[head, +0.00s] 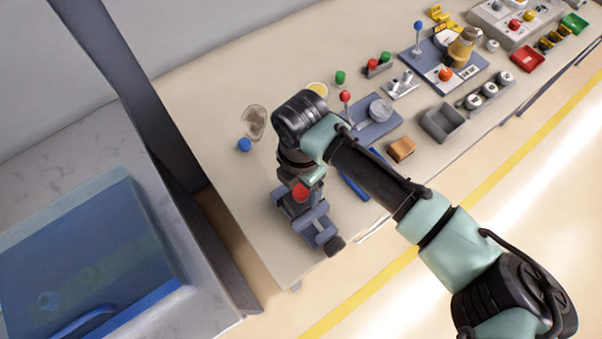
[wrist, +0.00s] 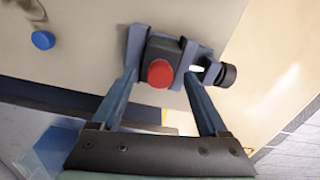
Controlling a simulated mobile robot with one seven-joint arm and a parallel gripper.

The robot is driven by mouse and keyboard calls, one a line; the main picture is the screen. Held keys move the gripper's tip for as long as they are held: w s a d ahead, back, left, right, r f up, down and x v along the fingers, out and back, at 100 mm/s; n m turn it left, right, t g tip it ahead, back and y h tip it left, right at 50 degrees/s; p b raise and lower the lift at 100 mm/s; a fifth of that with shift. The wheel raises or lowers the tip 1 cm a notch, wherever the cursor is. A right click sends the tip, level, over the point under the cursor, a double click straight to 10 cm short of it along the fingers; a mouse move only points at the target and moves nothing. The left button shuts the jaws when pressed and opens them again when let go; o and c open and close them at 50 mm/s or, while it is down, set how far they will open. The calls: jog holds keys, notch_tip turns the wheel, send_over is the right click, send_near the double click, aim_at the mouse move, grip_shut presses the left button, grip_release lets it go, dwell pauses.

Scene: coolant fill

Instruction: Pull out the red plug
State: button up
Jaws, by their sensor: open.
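The red plug (wrist: 160,73) is a round red cap on a dark block, held in a blue-grey vise-like fixture with a black knob. In the head view the plug (head: 300,193) shows just below my wrist, above the fixture (head: 316,226) at the table's near left end. My gripper (wrist: 161,76) is open and empty. In the wrist view its two fingers lie on either side of the plug, with a gap on both sides. I cannot tell whether the fingertips are level with the plug. In the head view my wrist hides part of the fixture.
A blue cap (head: 244,145) lies left of my wrist, near a clear cup (head: 255,122). A brown block (head: 401,149), a grey bin (head: 443,123) and fixtures with several caps stand to the right. A blue lidded box (head: 90,265) is at the left.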

aim_at(301, 191)
jog(key=shift+f, duration=0.25)
grip_shut()
jog(key=c, duration=0.8)
grip_release()
jog(key=c, duration=0.4)
jog(key=shift+o, duration=0.2)
jog(key=shift+r, duration=0.1)
jog(key=shift+r+p, duration=0.25)
jog(key=shift+p, duration=0.05)
jog(key=shift+r+p, duration=1.8)
jog(key=shift+r, duration=0.35)
